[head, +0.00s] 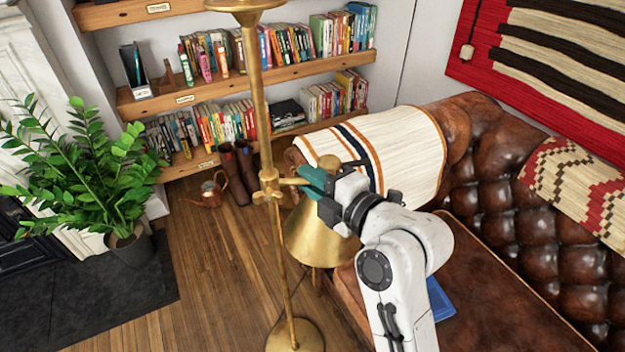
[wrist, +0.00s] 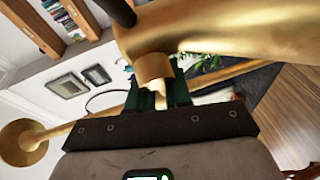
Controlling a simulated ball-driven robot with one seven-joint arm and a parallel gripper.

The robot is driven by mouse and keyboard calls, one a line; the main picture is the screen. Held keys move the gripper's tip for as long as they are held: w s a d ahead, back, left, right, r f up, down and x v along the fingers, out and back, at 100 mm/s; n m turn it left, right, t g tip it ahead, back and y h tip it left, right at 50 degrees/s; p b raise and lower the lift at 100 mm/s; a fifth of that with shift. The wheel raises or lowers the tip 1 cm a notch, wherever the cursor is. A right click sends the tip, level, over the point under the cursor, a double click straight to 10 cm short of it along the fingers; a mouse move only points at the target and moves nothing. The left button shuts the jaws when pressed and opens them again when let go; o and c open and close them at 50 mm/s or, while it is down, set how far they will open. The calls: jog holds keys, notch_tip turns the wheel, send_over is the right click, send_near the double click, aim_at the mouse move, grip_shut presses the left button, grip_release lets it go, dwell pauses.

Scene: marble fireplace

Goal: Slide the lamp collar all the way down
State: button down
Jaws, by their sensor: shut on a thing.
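A brass floor lamp has an upright pole (head: 258,100) with a bowl at its top. The lamp collar (head: 268,187) sits around the pole about midway down the picture, with a short brass arm pointing right. A conical brass shade (head: 318,238) hangs just below and right of the collar. In the wrist view a brass cylinder (wrist: 154,70) sits between the dark green fingers, with the shade (wrist: 225,30) close above. The fingers partly hide the held part.
The pole below the collar is bare to its round base (head: 295,336) on the wood floor. A brown leather sofa (head: 490,250) stands close on the right. A potted plant (head: 85,185) is at left.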

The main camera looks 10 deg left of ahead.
aim_at(315, 232)
notch_tip(315, 232, down, 14)
jog(key=b, duration=1.2)
jog(key=shift+f, duration=0.3)
jog(key=c, duration=1.3)
grip_release()
jog(key=shift+o, duration=0.8)
jog(key=shift+s+d+r, duration=0.2)
jog(key=shift+d+r, duration=0.05)
jog(key=v, duration=1)
jog(key=shift+f, duration=0.15)
jog(key=shift+s, duration=0.1)
